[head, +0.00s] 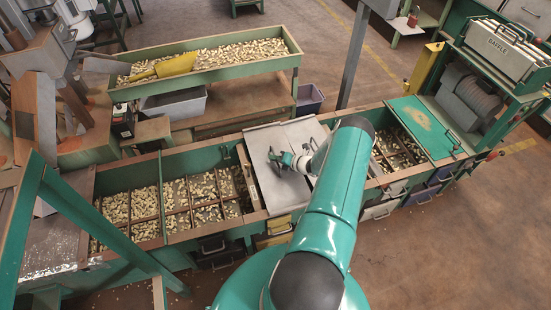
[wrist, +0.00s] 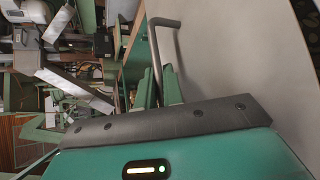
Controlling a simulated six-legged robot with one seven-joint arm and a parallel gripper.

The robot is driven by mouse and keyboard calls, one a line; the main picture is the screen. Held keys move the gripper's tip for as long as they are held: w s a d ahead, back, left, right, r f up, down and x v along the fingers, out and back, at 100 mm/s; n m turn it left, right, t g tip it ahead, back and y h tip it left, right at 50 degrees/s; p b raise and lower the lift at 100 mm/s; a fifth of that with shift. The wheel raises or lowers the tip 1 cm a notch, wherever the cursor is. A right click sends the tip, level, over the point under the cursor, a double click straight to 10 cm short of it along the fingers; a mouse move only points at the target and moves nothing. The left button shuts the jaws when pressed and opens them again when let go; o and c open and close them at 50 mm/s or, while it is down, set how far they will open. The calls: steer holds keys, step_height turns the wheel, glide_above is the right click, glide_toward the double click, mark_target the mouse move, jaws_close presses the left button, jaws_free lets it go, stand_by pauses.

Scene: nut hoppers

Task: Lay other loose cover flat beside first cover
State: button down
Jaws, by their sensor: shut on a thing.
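A pale grey metal cover (head: 280,190) lies across the middle of the long green nut hopper in the head view. A thin seam near its far edge may part it from a second grey sheet (head: 305,130); I cannot tell for sure. My gripper (head: 284,160) is over the grey cover, at its dark handle. In the wrist view the green fingers (wrist: 158,88) are closed at the lower end of a bent grey handle (wrist: 168,24), beside the broad grey cover face (wrist: 235,60). My arm hides the cover's right side. A green cover (head: 425,125) with a tan patch lies farther right.
Open hopper bays with pale nuts lie left (head: 200,198) and right (head: 400,150) of the grey cover. A raised nut trough (head: 222,62) with a yellow scoop (head: 176,65) stands behind. A grey post (head: 354,55) rises behind my arm. A machine marked BAFFLE (head: 500,45) stands right.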

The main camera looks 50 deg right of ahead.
steer(key=c, duration=1.5)
jaws_free()
steer(key=shift+f, duration=0.1)
steer(key=shift+o, duration=0.2)
steer(key=v, duration=1.4)
steer(key=shift+w, duration=0.1)
step_height(320, 180, up, 8)
